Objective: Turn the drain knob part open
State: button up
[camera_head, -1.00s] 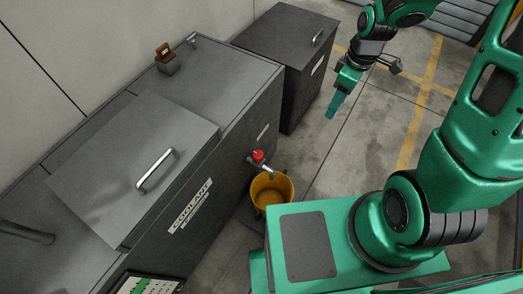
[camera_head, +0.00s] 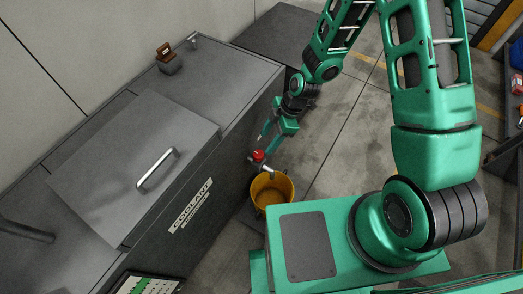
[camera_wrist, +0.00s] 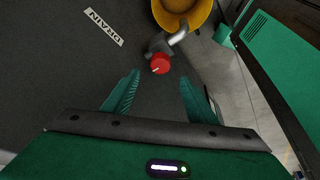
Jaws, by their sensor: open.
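The drain knob is a small red knob (camera_head: 258,155) on a metal spout at the front of the dark coolant tank (camera_head: 200,190). In the wrist view the red knob (camera_wrist: 161,64) has a pale line mark on it and lies just beyond the fingertips, roughly midway between them. My gripper (camera_head: 268,140) is beside the knob in the head view. In the wrist view my gripper (camera_wrist: 158,80) has its two green fingers spread apart with nothing between them. The spout (camera_wrist: 178,35) runs from the knob toward the yellow bucket.
A yellow bucket (camera_head: 272,190) stands on the floor below the spout; it also shows in the wrist view (camera_wrist: 182,8). A DRAIN label (camera_wrist: 104,27) is on the tank face. A second dark cabinet (camera_head: 275,35) stands behind.

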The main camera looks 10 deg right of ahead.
aim_at(259, 154)
jog(key=x, duration=0.8)
jog(key=shift+f, duration=0.1)
